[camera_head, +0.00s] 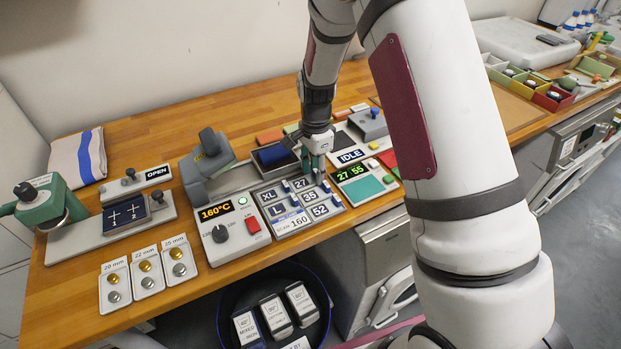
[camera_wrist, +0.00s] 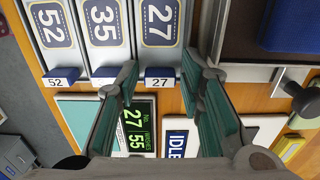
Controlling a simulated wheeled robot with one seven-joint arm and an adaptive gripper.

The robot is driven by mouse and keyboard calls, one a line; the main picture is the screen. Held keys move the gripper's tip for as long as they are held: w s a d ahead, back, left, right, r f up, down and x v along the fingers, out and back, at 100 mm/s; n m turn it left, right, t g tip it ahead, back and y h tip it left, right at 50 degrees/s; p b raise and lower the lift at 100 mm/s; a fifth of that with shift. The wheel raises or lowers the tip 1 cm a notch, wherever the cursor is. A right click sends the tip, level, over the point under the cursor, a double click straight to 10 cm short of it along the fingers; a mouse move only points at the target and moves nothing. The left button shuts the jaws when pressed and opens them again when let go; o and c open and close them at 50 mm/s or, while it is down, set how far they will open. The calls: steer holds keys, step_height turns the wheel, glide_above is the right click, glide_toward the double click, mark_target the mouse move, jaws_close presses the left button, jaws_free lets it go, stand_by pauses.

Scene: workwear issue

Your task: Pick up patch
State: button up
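Dark blue patches with white print lie in a grey sectioned tray (camera_head: 336,203) on the bench. The patches read XL (camera_head: 268,196), L (camera_head: 278,210), 27 (camera_head: 302,186), 35 (camera_head: 309,197) and 52 (camera_head: 319,210). In the wrist view, patch 27 (camera_wrist: 160,22), patch 35 (camera_wrist: 103,22) and patch 52 (camera_wrist: 52,24) lie in separate slots with number tags at their ends. My gripper (camera_head: 314,168) is above the back edge of the tray, near patch 27. In the wrist view its green-padded fingers (camera_wrist: 165,88) are apart with nothing between them. The task does not say which patch.
A heat press (camera_head: 207,165) with a 160°C control box (camera_head: 229,228) stands left of the tray. A display reading 27 55 (camera_head: 351,172) and an IDLE sign (camera_head: 350,156) are right of it. A dark blue folded item (camera_head: 273,155) lies behind. Bare wood shows at the back left.

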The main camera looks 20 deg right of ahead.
steer(key=c, duration=0.5)
steer(key=shift+r, duration=0.15)
